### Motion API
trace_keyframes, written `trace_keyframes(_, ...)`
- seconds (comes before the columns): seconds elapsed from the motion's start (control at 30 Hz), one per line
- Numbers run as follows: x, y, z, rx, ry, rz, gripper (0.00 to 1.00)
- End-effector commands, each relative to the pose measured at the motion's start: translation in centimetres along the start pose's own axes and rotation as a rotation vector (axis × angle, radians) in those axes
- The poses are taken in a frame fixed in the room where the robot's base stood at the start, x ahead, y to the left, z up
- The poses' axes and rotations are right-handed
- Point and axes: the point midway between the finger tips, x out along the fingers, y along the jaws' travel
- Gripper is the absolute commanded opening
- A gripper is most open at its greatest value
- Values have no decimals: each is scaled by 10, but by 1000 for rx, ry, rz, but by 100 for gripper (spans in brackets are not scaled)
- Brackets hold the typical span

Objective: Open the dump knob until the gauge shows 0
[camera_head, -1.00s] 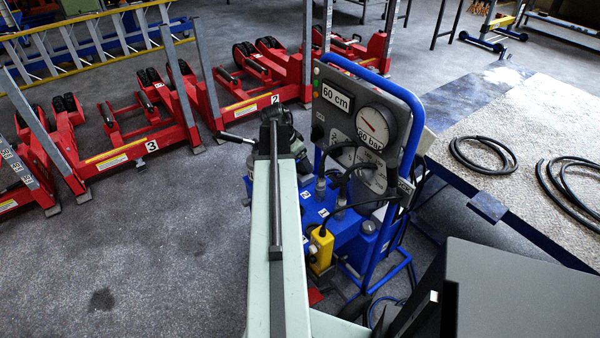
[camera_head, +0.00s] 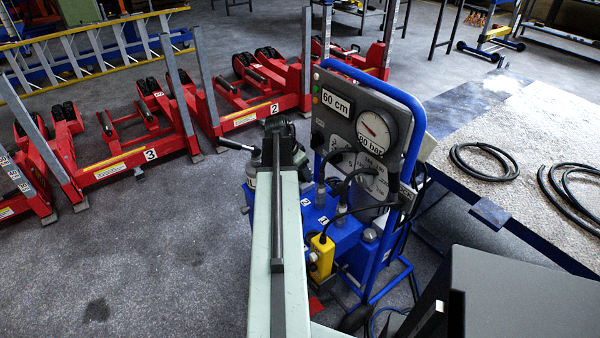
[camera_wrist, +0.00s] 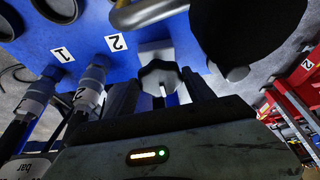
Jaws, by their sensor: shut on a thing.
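The dump knob (camera_wrist: 158,73) is a dark, lobed knob with a pale mark, on a grey block of the blue pump unit (camera_wrist: 75,38). My gripper (camera_wrist: 161,90) is shut on it, one dark finger on each side in the wrist view. In the head view my arm hides the knob and fingertips. The gauge (camera_head: 377,129) is a round white dial with a red needle pointing to the upper left. The needle's exact reading is too small to tell. A "60 cm" plate (camera_head: 335,102) is beside the gauge and an "80 bar" label (camera_head: 370,143) below it.
Hose fittings (camera_wrist: 88,92) and a curved metal handle (camera_wrist: 150,12) are near the fingers. A yellow box (camera_head: 321,257) with a cable hangs on the unit. Red jacks (camera_head: 130,150) stand at left. A table with black hoses (camera_head: 482,160) is at right.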

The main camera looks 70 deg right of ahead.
Motion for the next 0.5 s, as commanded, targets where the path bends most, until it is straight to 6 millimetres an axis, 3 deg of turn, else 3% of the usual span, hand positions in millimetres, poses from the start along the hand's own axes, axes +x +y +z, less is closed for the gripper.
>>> trace_keyframes(0.5,1,3,-5,-386,12,-164,21)
